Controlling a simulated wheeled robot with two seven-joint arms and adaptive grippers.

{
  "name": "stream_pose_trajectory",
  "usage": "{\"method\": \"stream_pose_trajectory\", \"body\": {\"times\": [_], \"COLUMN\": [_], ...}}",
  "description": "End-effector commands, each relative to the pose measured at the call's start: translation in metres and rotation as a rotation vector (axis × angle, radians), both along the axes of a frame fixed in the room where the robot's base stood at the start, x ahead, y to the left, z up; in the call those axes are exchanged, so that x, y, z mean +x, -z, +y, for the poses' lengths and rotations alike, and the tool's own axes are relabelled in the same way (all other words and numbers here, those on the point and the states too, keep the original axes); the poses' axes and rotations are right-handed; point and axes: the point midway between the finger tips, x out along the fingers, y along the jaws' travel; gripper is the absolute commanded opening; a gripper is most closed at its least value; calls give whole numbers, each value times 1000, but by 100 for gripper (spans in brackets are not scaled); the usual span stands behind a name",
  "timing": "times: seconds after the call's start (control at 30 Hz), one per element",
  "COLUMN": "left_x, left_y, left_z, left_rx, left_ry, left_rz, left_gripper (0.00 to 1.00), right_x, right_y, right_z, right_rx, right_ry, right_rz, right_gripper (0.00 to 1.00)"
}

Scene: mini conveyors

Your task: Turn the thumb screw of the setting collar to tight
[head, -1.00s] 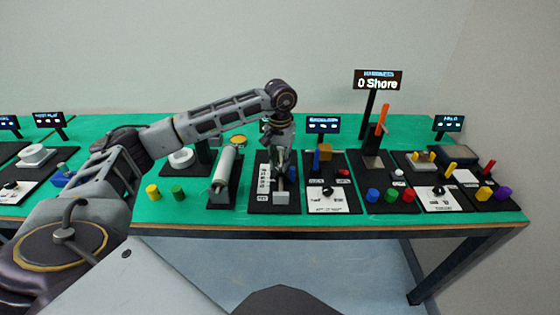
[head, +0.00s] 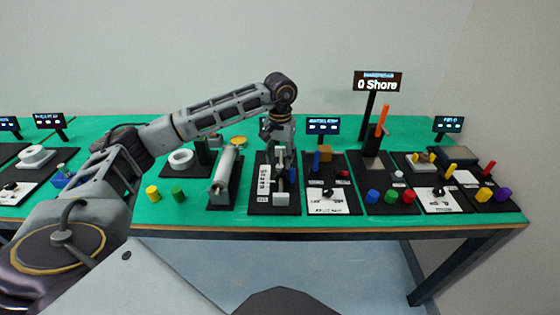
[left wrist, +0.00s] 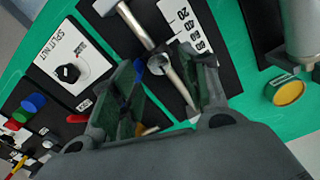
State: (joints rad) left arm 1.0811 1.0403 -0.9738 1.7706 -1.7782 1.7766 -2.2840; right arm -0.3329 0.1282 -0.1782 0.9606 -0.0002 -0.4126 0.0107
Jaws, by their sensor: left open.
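The setting collar's station is a black board (head: 262,200) with a white scale strip, near the middle of the table. In the left wrist view the scale strip (left wrist: 185,28) lies beside a grey rod, and the collar (left wrist: 158,64) sits on the rod with a bar running down from it. I cannot clearly make out the thumb screw or its setting. My left gripper (head: 279,150) is above this station, pointing down. In the left wrist view its open fingers (left wrist: 166,66) appear on either side of the collar, with no visible contact. My right gripper is not in view.
Yellow and green pegs (head: 178,194) stand at the front left. A 0 Shore display (head: 378,83) rises behind.

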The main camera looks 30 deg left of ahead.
Motion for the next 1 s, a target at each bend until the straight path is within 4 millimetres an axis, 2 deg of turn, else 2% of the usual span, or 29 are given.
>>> {"method": "stream_pose_trajectory", "body": {"times": [0.4,0.6,0.8,1.0], "left_x": [1,0,0,0], "left_y": [-61,-86,-97,-99], "left_z": [-1,0,0,0], "left_rx": [-1,-1,0,0], "left_ry": [2,1,1,1], "left_rz": [-3,-1,0,1], "left_gripper": [45,45,45,45], "right_x": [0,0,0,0], "right_y": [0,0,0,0], "right_z": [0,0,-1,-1], "right_rx": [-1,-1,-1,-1], "right_ry": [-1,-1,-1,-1], "right_rz": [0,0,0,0], "right_gripper": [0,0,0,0]}}
